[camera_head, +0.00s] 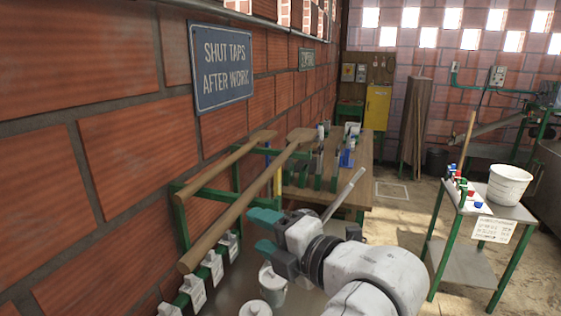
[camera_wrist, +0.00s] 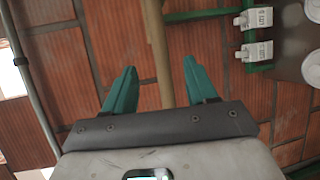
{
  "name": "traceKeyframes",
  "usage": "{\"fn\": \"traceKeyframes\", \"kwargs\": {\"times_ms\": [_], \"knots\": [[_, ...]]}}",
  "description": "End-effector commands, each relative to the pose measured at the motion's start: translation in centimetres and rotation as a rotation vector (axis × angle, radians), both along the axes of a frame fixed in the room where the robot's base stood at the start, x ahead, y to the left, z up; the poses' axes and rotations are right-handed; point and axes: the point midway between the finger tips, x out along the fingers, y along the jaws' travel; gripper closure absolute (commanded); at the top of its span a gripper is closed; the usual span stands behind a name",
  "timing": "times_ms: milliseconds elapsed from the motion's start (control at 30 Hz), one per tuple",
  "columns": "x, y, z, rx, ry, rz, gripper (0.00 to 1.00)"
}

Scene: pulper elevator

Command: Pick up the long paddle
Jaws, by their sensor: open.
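The long paddle (camera_head: 226,220) is a wooden shaft resting aslant on a green rack along the brick wall, its wider end away from me. A shorter wooden paddle (camera_head: 222,165) lies behind it, nearer the wall. My gripper (camera_head: 257,231) has teal fingers, spread open and empty, just right of the long paddle's shaft. In the wrist view a wooden shaft (camera_wrist: 158,45), apparently the long paddle, runs up the picture in line with the gap between the fingers (camera_wrist: 159,68). It appears beyond the fingertips; the exact distance is unclear.
White labelled holders (camera_head: 213,268) sit on a low green rail below the paddles. White buckets (camera_head: 272,280) stand below my gripper. A wooden workbench (camera_head: 300,195) is beyond. A green-legged side table (camera_head: 485,209) with a white bucket (camera_head: 508,185) stands at right.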

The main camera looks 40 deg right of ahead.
Motion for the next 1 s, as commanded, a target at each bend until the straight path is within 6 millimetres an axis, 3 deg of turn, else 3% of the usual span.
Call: {"fn": "traceKeyframes", "kwargs": {"times_ms": [33,400,533,767,1000], "knots": [[0.3,0.1,-0.7,0.000,-0.004,0.001,0.43],[2.0,0.4,-0.9,0.000,-0.002,-0.002,0.43],[3.8,0.8,-0.7,0.001,0.005,0.000,0.43],[5.2,1.2,-0.9,0.000,0.004,0.000,0.43],[8.2,2.5,-1.4,0.000,0.005,0.000,0.43]]}}
